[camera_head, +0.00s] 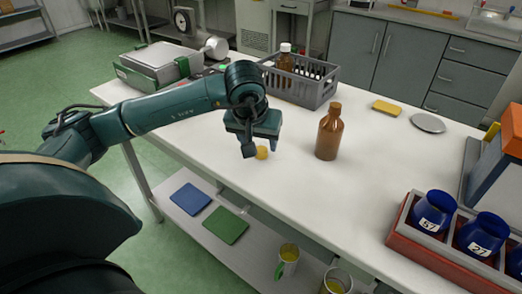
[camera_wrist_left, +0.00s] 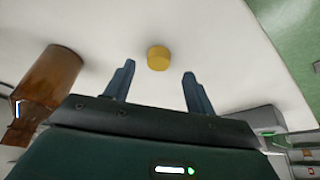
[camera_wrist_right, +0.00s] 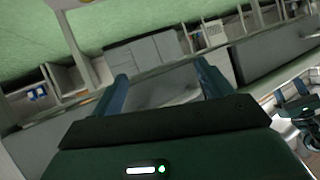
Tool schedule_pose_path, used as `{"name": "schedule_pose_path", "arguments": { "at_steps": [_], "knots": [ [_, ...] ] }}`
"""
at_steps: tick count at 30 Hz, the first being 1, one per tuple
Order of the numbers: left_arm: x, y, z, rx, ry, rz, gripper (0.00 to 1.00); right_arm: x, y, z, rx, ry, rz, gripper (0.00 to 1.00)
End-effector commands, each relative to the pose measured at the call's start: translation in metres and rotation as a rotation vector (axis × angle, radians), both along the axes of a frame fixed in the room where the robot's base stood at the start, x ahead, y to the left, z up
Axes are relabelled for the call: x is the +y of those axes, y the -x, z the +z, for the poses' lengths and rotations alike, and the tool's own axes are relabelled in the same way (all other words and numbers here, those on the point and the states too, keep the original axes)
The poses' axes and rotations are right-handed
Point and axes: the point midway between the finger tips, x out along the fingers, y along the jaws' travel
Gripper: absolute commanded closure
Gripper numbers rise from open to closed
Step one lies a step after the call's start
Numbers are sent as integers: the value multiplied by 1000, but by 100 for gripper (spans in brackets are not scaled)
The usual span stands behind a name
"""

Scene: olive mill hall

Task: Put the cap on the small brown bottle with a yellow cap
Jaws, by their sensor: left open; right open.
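A brown bottle (camera_head: 329,132) without a cap stands upright on the white table, right of my left gripper. It also shows at the left of the left wrist view (camera_wrist_left: 45,88). A yellow cap (camera_head: 262,152) lies on the table just below my left gripper (camera_head: 256,150). In the left wrist view the cap (camera_wrist_left: 158,58) sits beyond and between the two open, empty fingers (camera_wrist_left: 158,82). My right gripper (camera_wrist_right: 162,85) is open and empty in the right wrist view, away from the cap and bottle; the head view does not show it.
A grey crate (camera_head: 314,92) with a white-capped brown bottle (camera_head: 285,62) stands behind. A scale (camera_head: 160,66) is at the back left. A yellow sponge (camera_head: 387,108) and grey disc (camera_head: 428,123) lie right. A red crate (camera_head: 440,262) holds blue jars. The table around the bottle is clear.

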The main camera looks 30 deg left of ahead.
Motion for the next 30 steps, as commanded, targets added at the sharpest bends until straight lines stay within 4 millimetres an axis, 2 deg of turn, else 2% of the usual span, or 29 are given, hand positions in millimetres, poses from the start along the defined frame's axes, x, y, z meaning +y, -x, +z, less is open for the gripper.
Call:
{"name": "schedule_pose_path", "arguments": {
  "at_steps": [3,6,18,30],
  "knots": [
    [-1,-7,-19,5,1,2,45,0,0,2,-2,4,1,22],
    [1,-11,-27,2,1,1,45,0,0,2,-2,4,0,22],
    [1,-12,-30,0,0,0,45,0,0,2,-3,4,1,22],
    [1,-12,-30,0,0,1,78,0,-1,1,-2,4,1,22]
  ]
}}
